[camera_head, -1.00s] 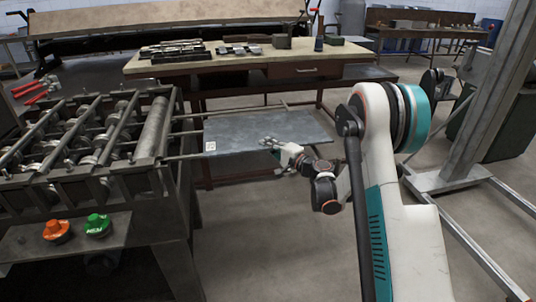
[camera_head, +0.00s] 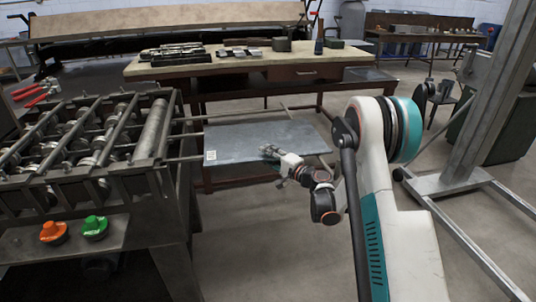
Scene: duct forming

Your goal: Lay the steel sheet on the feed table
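The steel sheet (camera_head: 238,137) is a flat grey rectangle with a small white label at its near left corner. It lies roughly level over the feed table (camera_head: 187,121), a frame of thin rails reaching right from the roller machine. I cannot tell whether the sheet touches the rails. My gripper (camera_head: 268,151) is at the sheet's near edge, right of its middle, with fingers over the top face. It appears shut on the sheet; the lower finger is hidden.
The roller machine (camera_head: 158,128) stands left, with an orange button (camera_head: 53,231) and a green button (camera_head: 95,226) in front. A workbench (camera_head: 225,68) with tools stands behind. A metal post (camera_head: 490,95) rises at right. The floor in front is clear.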

